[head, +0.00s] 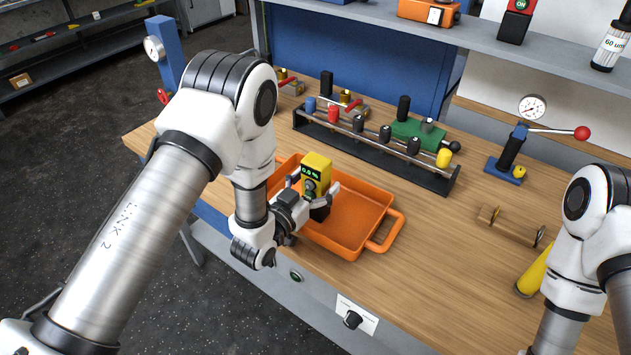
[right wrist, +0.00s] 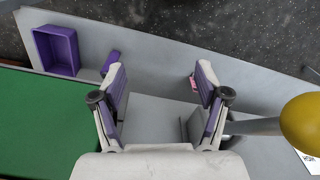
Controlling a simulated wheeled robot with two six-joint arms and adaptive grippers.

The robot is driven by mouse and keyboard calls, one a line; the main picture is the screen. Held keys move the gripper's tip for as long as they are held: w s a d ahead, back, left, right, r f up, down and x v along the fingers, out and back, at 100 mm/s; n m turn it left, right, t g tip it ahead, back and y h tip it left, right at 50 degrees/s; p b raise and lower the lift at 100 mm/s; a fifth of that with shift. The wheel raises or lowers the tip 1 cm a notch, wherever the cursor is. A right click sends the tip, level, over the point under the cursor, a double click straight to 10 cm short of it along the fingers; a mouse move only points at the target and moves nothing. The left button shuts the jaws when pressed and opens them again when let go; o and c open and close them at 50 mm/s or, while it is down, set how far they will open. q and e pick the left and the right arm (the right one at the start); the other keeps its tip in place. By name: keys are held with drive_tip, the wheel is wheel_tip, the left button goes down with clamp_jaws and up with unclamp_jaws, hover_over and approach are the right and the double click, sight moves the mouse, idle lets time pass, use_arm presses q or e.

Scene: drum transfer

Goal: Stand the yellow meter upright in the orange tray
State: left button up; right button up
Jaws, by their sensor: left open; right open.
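The yellow meter (head: 318,164) stands upright in the left part of the orange tray (head: 382,196), its small green-lit display facing me. Its lower part is partly hidden by my left gripper (head: 313,187). The left gripper is open, with its fingers on either side of the meter. I cannot tell whether a finger still touches it or whether its base rests fully on the tray floor. My right gripper (right wrist: 160,82) is open and empty in the right wrist view, away from the meter.
A black rack (head: 385,158) with coloured knobs stands behind the tray. A blue lever press (head: 508,160) and a wooden block (head: 508,227) are to the right. A yellow cone-like object (head: 531,277) is by my right arm. A purple bin (right wrist: 55,50) shows in the right wrist view.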

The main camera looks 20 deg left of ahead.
use_arm(q)
drive_tip(key=shift+r, duration=0.25)
drive_tip(key=b+v, duration=0.4)
drive_tip(key=v, duration=0.8)
drive_tip(key=s+a+f+g+y, duration=0.1)
drive_tip(key=s+f+g, duration=0.15)
drive_tip(key=f, duration=0.25)
drive_tip(key=s+f+n+g+y, duration=0.1)
drive_tip(key=f+g, duration=0.2)
drive_tip(key=f, duration=0.3)
drive_tip(key=s+a+f+g+y, duration=0.1)
drive_tip(key=s+f+g, duration=0.1)
drive_tip(key=f, duration=0.3)
drive_tip(key=s+a+f+n+g+y, duration=0.1)
drive_tip(key=s+f+g, duration=0.4)
drive_tip(key=s, duration=0.4)
drive_tip(key=s+a+f+n+g+y, duration=0.1)
drive_tip(key=s+f+g, duration=0.3)
drive_tip(key=s, duration=0.5)
wheel_tip(320, 180, down, 2)
drive_tip(key=shift+a+n+g+y, duration=0.35)
drive_tip(key=shift+a+n, duration=0.15)
drive_tip(key=shift+a, duration=0.25)
drive_tip(key=shift+w, duration=0.15)
